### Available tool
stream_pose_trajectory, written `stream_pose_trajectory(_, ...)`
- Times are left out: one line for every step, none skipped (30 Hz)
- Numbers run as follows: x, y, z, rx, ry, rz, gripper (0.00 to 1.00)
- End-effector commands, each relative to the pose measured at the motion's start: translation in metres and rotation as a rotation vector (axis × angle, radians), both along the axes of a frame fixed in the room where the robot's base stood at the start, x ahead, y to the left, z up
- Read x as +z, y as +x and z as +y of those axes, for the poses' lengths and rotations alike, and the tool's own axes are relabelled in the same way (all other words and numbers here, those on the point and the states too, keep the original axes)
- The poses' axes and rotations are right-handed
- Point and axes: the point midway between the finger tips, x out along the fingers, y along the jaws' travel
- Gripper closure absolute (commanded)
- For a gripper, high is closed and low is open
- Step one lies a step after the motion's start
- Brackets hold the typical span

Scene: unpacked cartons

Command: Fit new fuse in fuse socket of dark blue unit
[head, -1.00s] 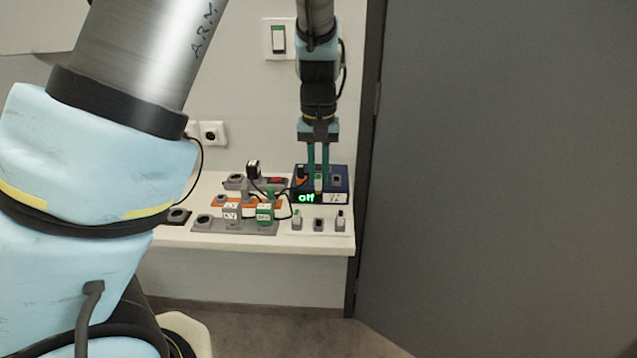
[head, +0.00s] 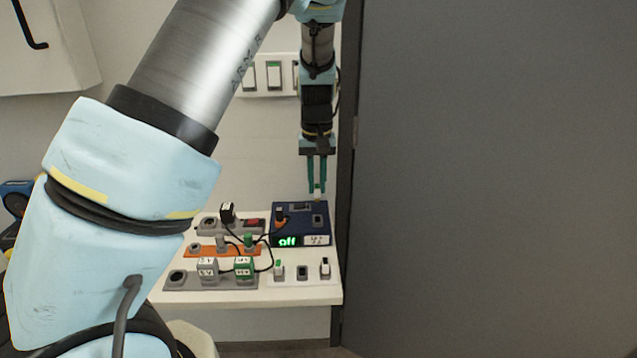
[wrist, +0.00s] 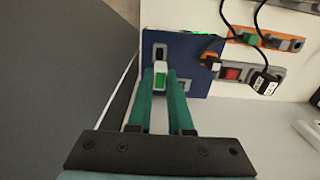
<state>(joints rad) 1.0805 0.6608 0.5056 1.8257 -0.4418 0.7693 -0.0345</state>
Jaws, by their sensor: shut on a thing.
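The dark blue unit (head: 288,222) stands on the white bench with a lit green "off" display (head: 287,241). Its small grey socket with a dark opening (head: 317,220) is on the right of its top. It also shows in the wrist view (wrist: 160,50). My gripper (head: 317,188) is above the back right of the unit, fingers pointing down. It is shut on a small white and green fuse (wrist: 160,77), whose pale end shows below the fingertips in the head view. The fuse appears apart from the socket; the exact gap cannot be told.
A pale fuse holder (head: 302,290) in front has a green-topped piece, an empty-looking middle slot and a dark-and-white piece. Left are a grey strip (head: 220,282) with plugs, an orange strip (head: 205,250) and black cables. A dark grey panel (head: 490,180) stands close on the right.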

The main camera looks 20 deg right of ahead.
Motion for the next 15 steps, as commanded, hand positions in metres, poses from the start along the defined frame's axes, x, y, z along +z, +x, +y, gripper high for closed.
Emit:
stream_pose_trajectory(-0.003, 0.000, 0.000, 0.000, 0.000, 0.000, 1.00)
stream_pose_trajectory(-0.004, 0.000, 0.000, 0.000, 0.000, 0.000, 1.00)
stream_pose_trajectory(-0.006, 0.000, 0.000, 0.000, 0.000, 0.000, 1.00)
stream_pose_trajectory(-0.008, 0.000, 0.000, 0.000, 0.000, 0.000, 1.00)
stream_pose_trajectory(-0.010, 0.000, 0.000, -0.001, 0.000, 0.000, 1.00)
stream_pose_trajectory(-0.013, 0.000, 0.000, -0.001, 0.000, 0.000, 1.00)
stream_pose_trajectory(-0.015, 0.000, 0.000, -0.001, 0.001, 0.001, 1.00)
stream_pose_trajectory(-0.017, 0.000, 0.000, -0.001, 0.001, 0.001, 1.00)
stream_pose_trajectory(-0.021, 0.000, 0.000, -0.001, 0.001, 0.000, 1.00)
stream_pose_trajectory(-0.023, 0.000, 0.000, -0.001, 0.001, 0.000, 1.00)
stream_pose_trajectory(-0.026, 0.000, 0.000, -0.001, 0.001, 0.000, 1.00)
stream_pose_trajectory(-0.030, 0.000, 0.000, 0.000, 0.001, 0.000, 1.00)
stream_pose_trajectory(-0.033, 0.000, 0.000, 0.000, 0.000, 0.000, 1.00)
stream_pose_trajectory(-0.036, 0.000, 0.000, 0.000, 0.000, 0.000, 1.00)
stream_pose_trajectory(-0.040, 0.000, 0.000, 0.001, 0.000, 0.000, 1.00)
